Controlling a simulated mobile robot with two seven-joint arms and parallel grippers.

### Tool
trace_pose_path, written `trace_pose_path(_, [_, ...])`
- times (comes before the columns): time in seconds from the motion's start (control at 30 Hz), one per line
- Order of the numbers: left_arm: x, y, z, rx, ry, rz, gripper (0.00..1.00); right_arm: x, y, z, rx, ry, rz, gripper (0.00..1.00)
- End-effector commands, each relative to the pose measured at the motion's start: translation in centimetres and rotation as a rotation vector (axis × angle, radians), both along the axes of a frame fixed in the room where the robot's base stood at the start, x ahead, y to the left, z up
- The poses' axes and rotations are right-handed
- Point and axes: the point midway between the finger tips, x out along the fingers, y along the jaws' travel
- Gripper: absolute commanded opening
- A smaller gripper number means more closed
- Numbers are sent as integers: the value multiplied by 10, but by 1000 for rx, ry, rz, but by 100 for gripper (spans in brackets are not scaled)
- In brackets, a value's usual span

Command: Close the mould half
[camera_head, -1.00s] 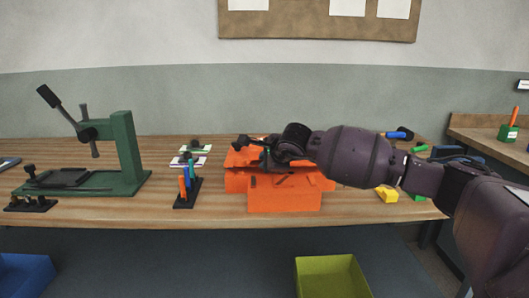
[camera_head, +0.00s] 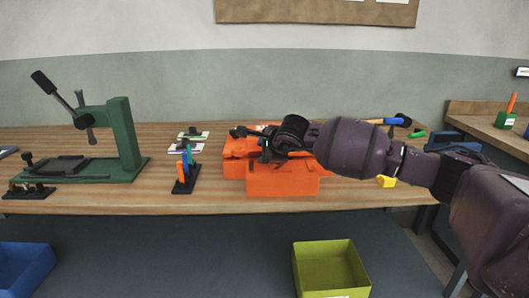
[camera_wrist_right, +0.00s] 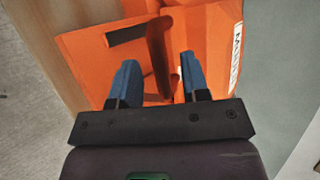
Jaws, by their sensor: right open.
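The orange mould (camera_head: 283,182) sits on the wooden bench, in the middle of the head view. My right arm and wrist hide much of its top. My right gripper (camera_head: 252,143) is over the mould's top, and its fingers are hard to make out in this view. In the right wrist view the gripper (camera_wrist_right: 160,82) is open, with its two blue fingers apart over the orange surface (camera_wrist_right: 90,55). Contact cannot be told. My left gripper is out of view.
A green lever press (camera_head: 125,140) stands at the left. A black rack (camera_head: 186,183) with coloured tools is left of the mould. A yellow block (camera_head: 386,181) lies right of it. An olive bin (camera_head: 325,270) and a blue bin (camera_head: 22,265) are below the bench edge.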

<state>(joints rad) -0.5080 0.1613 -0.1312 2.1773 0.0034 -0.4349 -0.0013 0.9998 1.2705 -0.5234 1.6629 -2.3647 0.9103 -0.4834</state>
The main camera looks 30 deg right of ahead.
Motion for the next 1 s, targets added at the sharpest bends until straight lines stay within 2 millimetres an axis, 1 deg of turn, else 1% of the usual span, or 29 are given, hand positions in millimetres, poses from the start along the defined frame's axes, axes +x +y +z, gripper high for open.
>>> trace_pose_path(0.17, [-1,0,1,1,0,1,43,-3,0,3,-1,-2,0,42])
trace_pose_path(0.27, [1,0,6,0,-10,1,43,-10,0,12,-2,-5,1,42])
trace_pose_path(0.5, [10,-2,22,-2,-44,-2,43,-44,1,41,-3,-8,1,42])
trace_pose_path(0.7, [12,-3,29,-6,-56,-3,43,-70,3,58,-1,-5,1,42])
trace_pose_path(0.8, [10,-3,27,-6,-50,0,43,-79,3,63,-1,-4,0,42])
trace_pose_path(1.0, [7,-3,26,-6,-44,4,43,-86,4,66,0,0,0,42])
